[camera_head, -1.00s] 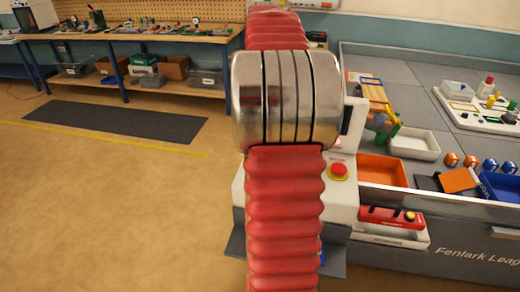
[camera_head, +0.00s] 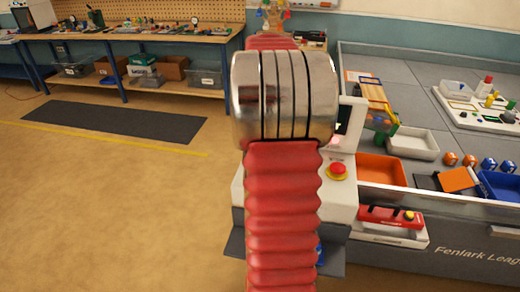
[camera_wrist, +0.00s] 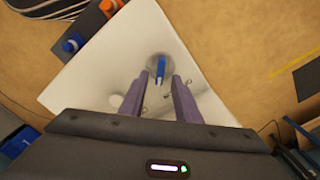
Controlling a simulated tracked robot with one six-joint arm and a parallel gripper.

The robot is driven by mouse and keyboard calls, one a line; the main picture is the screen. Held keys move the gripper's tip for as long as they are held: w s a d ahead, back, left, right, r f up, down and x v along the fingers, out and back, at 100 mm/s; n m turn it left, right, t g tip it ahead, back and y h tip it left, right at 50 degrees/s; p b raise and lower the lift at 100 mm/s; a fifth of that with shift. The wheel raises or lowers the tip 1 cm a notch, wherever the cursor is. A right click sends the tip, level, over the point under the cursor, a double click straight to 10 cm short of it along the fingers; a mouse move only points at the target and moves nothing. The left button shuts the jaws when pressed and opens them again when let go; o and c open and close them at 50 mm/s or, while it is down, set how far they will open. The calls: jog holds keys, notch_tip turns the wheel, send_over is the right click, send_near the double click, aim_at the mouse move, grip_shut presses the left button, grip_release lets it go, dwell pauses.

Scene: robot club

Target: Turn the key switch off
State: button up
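In the wrist view a blue key (camera_wrist: 161,66) stands in a round grey key switch (camera_wrist: 152,62) on a white panel (camera_wrist: 90,85). My gripper (camera_wrist: 159,79) is open, its two purple fingers apart, with the tips to either side of and just short of the key in the picture. I cannot tell whether either finger touches it. In the head view my red-sleeved arm hides the gripper and the key switch. The white console (camera_head: 342,205) shows behind the arm, with a red button (camera_head: 337,170) on it.
In the head view an orange tray (camera_head: 382,170) and a white tray (camera_head: 412,143) lie right of the console. Open floor (camera_head: 110,215) is on the left.

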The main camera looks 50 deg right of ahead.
jog(key=shift+f, duration=2)
